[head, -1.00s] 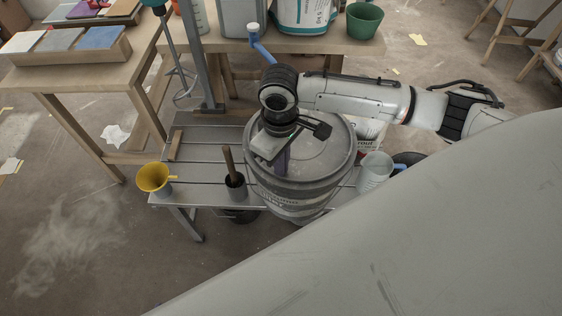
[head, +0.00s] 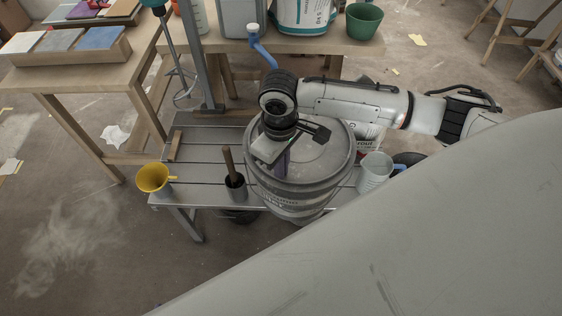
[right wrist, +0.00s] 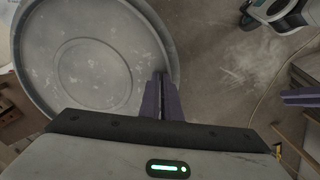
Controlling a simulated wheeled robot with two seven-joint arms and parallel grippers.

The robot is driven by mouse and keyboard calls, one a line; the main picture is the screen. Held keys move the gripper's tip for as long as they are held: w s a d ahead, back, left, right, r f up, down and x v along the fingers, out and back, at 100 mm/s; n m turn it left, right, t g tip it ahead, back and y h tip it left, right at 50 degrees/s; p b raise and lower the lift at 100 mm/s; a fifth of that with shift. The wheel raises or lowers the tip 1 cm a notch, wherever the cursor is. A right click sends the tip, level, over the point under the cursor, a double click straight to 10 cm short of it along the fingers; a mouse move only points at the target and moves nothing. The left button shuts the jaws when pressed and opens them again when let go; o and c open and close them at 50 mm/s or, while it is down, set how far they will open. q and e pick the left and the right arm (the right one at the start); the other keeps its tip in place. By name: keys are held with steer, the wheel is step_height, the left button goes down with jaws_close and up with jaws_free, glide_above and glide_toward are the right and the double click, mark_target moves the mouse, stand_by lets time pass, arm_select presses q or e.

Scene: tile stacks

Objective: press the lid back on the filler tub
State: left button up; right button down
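The filler tub (head: 300,203) is a grey ribbed drum on a slatted metal bench. Its round grey lid (head: 322,160) lies on top. I cannot tell whether the rim is fully seated. My right gripper (head: 282,167) points down over the left part of the lid. In the right wrist view its purple fingers (right wrist: 161,96) are together with nothing between them, in front of the lid's edge (right wrist: 150,40). Whether they touch the lid is unclear. A purple finger-like piece (right wrist: 302,97) shows at that view's right edge, perhaps my left gripper; the head view shows no left gripper.
The bench (head: 200,150) also holds a dark pot with a wooden handle (head: 236,184), a yellow funnel-like cup (head: 152,178) and a pale metal mug (head: 374,172), close around the tub. Wooden tables with tiles and a green bucket (head: 363,20) stand behind.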

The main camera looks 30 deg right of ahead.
steer(key=c, duration=1.6)
jaws_free()
steer(key=shift+r, duration=0.1)
steer(key=shift+r, duration=3.45)
step_height(320, 180, up, 10)
steer(key=shift+a+r, duration=0.1)
steer(key=shift+r, duration=0.05)
